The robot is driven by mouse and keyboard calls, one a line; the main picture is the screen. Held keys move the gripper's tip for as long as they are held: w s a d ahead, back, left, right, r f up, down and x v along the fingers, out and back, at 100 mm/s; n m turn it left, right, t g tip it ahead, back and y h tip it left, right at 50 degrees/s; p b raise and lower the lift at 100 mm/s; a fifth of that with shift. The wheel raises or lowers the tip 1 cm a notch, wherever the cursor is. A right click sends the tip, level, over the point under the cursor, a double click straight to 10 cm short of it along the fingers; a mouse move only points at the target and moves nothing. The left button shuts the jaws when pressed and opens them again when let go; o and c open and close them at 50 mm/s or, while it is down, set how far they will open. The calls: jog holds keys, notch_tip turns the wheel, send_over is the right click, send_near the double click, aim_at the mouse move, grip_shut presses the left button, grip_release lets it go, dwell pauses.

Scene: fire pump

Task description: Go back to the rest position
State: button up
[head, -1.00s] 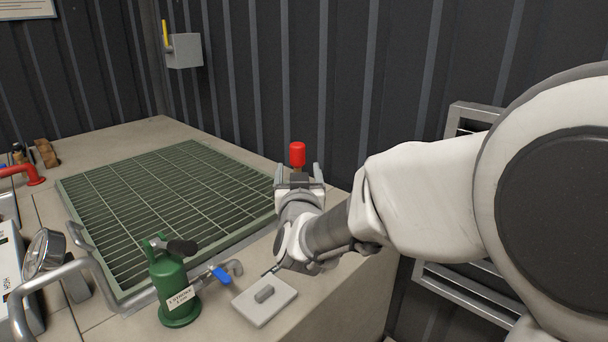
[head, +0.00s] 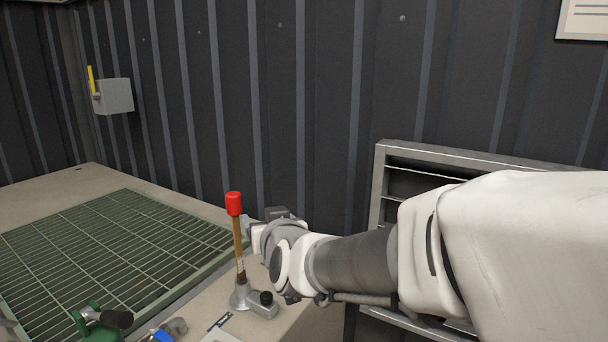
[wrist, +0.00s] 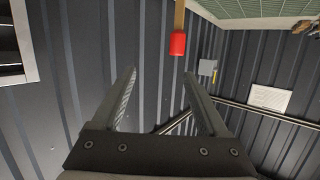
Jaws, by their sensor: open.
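My gripper (wrist: 158,95) is open in the wrist view, with nothing between its two fingers. In the head view my gripper (head: 262,222) is partly hidden by my own wrist, just right of a wooden lever with a red cap (head: 234,204). The lever stands upright from a grey base (head: 241,294) on the counter. In the wrist view the red cap (wrist: 178,44) shows beyond the fingertips, apart from them.
The counter (head: 60,182) carries a green grating (head: 105,245). A green pump body (head: 95,325) and a blue valve handle (head: 162,336) sit at the lower left. A grey switch box with a yellow lever (head: 114,96) is on the dark ribbed wall. A louvred metal frame (head: 381,180) is behind my arm.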

jog(key=s+d+m+g+h+p, duration=0.3)
jog(key=s+d+g+p, duration=0.3)
jog(key=s+d, duration=1.5)
jog(key=s+g+h, duration=0.1)
jog(key=s+g, duration=0.1)
jog(key=s, duration=0.1)
jog(key=shift+s+d+r+g+h+p, duration=0.15)
jog(key=shift+d+r+g+h+p, duration=0.15)
jog(key=shift+h+p, duration=0.1)
jog(key=shift+r, duration=0.1)
jog(key=shift+c, duration=0.4)
dwell(0.5)
